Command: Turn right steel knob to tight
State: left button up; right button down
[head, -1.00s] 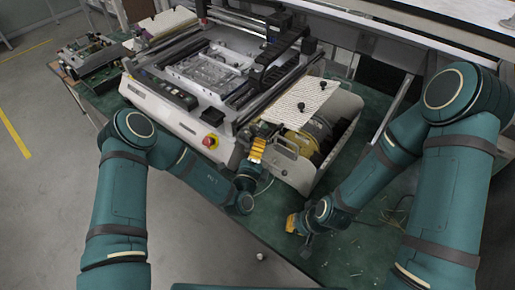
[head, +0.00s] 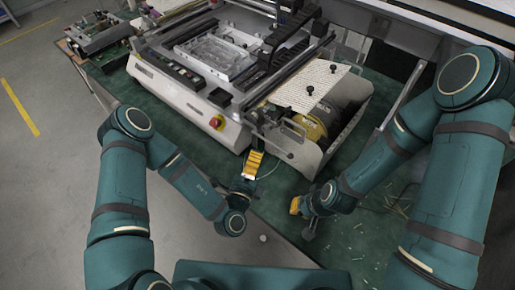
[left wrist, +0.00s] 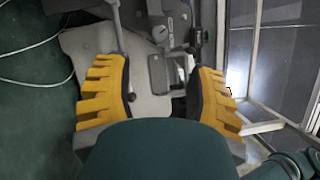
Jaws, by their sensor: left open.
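A grey machine (head: 190,105) stands on the green bench. Two black knobs, a right one (head: 333,68) and a left one (head: 310,90), stand on its perforated white plate (head: 292,88). I cannot make out clearly which part is the steel knob. My left gripper (head: 253,166) is just in front of the machine's near side, apart from both black knobs. In the left wrist view its yellow fingers (left wrist: 166,98) are spread with nothing between them, and a small dark round knob (left wrist: 131,97) shows beside the left finger. My right gripper (head: 303,218) is low over the bench, its jaws unclear.
A red emergency button (head: 216,122) sits on the machine's front corner. A yellow roll (head: 312,128) sits under the perforated plate. Loose wires (head: 402,200) and scraps lie on the bench at right. A circuit board unit (head: 98,42) stands at the back left.

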pick_arm(q)
jog(key=shift+s+a, duration=0.1)
jog(key=shift+s, duration=0.25)
